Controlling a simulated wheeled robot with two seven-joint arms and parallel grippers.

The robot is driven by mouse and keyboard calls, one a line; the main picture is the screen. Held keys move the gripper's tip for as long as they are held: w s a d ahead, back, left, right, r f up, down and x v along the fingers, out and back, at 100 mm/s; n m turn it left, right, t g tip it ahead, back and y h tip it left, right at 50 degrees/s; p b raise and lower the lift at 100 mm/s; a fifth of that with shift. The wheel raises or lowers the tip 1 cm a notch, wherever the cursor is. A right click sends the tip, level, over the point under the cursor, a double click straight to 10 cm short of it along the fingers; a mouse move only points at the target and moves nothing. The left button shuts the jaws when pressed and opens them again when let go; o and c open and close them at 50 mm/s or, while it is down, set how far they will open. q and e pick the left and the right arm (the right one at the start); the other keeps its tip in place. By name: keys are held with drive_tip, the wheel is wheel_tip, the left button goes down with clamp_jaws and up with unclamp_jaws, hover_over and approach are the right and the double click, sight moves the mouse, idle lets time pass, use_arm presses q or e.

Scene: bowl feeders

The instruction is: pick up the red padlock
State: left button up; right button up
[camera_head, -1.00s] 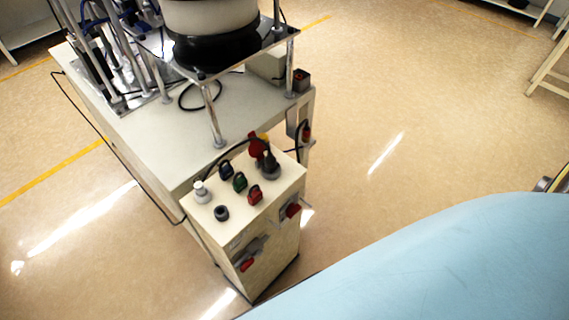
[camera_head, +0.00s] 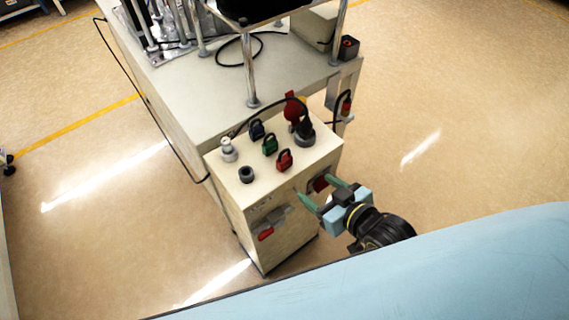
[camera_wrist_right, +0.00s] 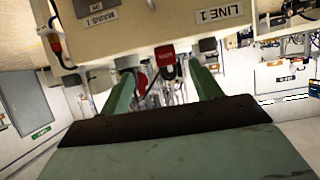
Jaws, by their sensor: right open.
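The red padlock (camera_head: 284,160) stands on the top of the cream control box (camera_head: 240,190), near its front right edge, in the head view. A green padlock (camera_head: 269,144) and a blue padlock (camera_head: 257,130) stand behind it. My right gripper (camera_head: 316,188) is open and empty. It is beside the box's right side, below and to the right of the red padlock. I cannot clearly make out the red padlock there. My left gripper is not in view.
The table (camera_head: 215,90) stands behind. The floor at right is clear.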

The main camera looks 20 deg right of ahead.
sight(287, 161)
drive_tip(key=shift+t, duration=0.3)
drive_tip(key=w+a, duration=0.1)
drive_tip(key=w, duration=0.1)
drive_tip(key=w+a+b, duration=0.1)
drive_tip(key=w, duration=0.1)
drive_tip(key=w+a, duration=0.1)
drive_tip(key=w, duration=0.2)
drive_tip(key=shift+w+f, duration=0.1)
drive_tip(key=shift+f, duration=0.25)
drive_tip(key=shift+r+b+x, duration=0.15)
drive_tip(key=shift+b+x, duration=0.2)
drive_tip(key=shift+x, duration=1)
drive_tip(key=shift+r+b+x, duration=0.2)
drive_tip(key=shift+b+x, duration=0.1)
drive_tip(key=shift+x, duration=1.05)
drive_tip(key=shift+w+a, duration=0.1)
drive_tip(key=shift+w, duration=0.05)
drive_tip(key=shift+c, duration=0.2)
drive_tip(key=c, duration=1.1)
